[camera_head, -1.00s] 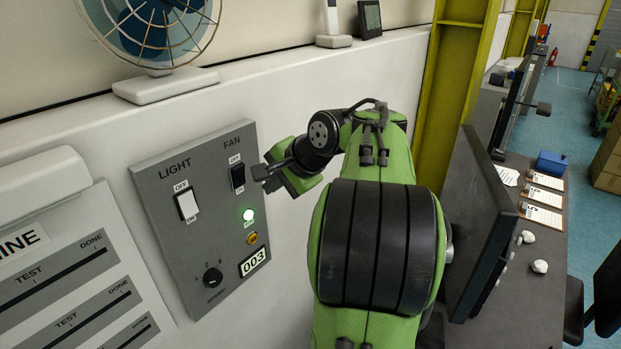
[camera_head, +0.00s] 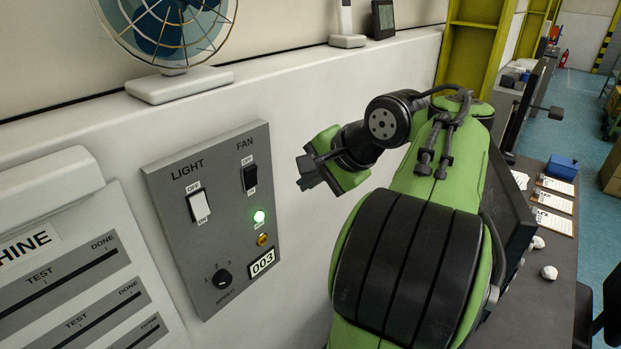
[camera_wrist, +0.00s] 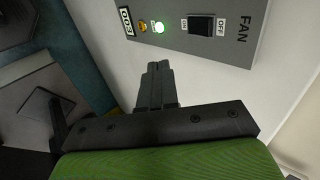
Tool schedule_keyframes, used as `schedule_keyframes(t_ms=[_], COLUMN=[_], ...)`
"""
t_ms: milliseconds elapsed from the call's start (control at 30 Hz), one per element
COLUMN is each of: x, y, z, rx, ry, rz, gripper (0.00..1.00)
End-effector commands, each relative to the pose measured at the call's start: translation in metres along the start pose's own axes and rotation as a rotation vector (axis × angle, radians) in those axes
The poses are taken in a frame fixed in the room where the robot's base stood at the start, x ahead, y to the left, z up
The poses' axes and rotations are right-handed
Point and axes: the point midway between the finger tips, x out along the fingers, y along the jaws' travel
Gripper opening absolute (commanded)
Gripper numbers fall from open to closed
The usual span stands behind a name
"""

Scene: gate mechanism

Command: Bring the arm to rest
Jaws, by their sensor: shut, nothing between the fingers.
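My gripper (camera_head: 306,172) is at the end of my green and black arm, to the right of the grey control panel (camera_head: 235,218) and apart from it. In the wrist view my gripper (camera_wrist: 159,68) has its fingers together with nothing between them. The panel carries a white light switch (camera_head: 199,206), a black fan switch (camera_head: 249,178), a lit green lamp (camera_head: 259,216), a yellow button (camera_head: 262,240), a speed knob (camera_head: 222,278) and a display reading 003 (camera_head: 262,262). The fan switch also shows in the wrist view (camera_wrist: 201,28).
A blue desk fan (camera_head: 175,40) stands on the white ledge above the panel. A machine board with test sliders (camera_head: 75,275) is at the left. A dark desk (camera_head: 545,300) with papers and a blue box (camera_head: 561,167) is at the right, partly behind my arm.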

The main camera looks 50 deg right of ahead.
Motion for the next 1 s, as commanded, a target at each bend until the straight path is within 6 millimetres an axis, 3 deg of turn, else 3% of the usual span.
schedule_keyframes(t_ms=[367,467,567,667,700,800,900,1000], x=[0.003,0.021,0.048,0.07,0.076,0.086,0.091,0.091], y=[-0.002,-0.006,0.004,0.044,0.068,0.135,0.188,0.212], z=[0.006,0.041,0.106,0.172,0.195,0.231,0.24,0.238], rx=[-0.022,-0.155,-0.406,-0.708,-0.84,-1.16,-1.397,-1.516], ry=[-0.004,-0.025,-0.064,-0.109,-0.128,-0.165,-0.184,-0.187], rz=[-0.002,-0.003,0.009,0.047,0.067,0.125,0.178,0.207], gripper=[0.0,0.0,0.0,0.0,0.0,0.0,0.0,0.0])
